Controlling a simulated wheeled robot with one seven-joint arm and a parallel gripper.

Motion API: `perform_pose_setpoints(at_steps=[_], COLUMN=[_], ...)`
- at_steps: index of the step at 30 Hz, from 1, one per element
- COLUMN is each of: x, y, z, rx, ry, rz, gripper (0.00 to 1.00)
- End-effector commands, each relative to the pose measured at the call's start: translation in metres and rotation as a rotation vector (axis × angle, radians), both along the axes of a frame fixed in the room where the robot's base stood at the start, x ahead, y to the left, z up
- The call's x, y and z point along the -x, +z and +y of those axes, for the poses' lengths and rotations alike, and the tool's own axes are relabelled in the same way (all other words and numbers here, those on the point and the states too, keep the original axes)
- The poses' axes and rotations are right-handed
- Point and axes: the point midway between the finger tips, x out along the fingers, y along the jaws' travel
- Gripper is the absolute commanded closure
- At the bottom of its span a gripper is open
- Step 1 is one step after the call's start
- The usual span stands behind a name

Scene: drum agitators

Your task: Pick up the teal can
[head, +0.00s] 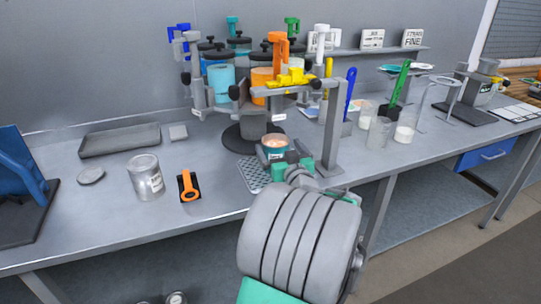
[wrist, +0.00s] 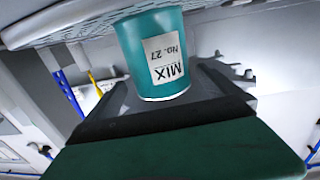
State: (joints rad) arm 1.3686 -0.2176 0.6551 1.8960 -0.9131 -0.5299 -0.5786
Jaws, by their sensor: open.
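The teal can (head: 271,153) stands upright on a perforated metal plate under the dispensing stand. It is open on top and shows a peach-coloured fill. In the wrist view the teal can (wrist: 158,50) appears upside down, with a white label reading "MIX No. 27". My gripper (head: 291,163) is open, right at the near side of the can. In the wrist view a dark jaw edge of my gripper (wrist: 165,107) overlaps the lower edge of the can in the picture.
The perforated plate (head: 252,178) lies on the grey bench. The stand's post (head: 334,120) rises close to the right of the can, and a carousel of coloured canisters (head: 221,78) stands behind it.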

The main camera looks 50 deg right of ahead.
Motion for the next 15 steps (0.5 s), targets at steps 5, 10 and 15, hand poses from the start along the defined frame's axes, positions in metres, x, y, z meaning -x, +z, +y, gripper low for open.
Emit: perform_pose_setpoints(at_steps=[5,10,15], x=[-0.026,-0.049,-0.052], y=[0.001,-0.001,-0.002], z=[-0.013,-0.029,-0.032], rx=[-0.002,-0.001,-0.001], ry=[0.005,0.005,0.003], rz=[0.001,0.002,0.001], gripper=[0.00,0.00,0.00])
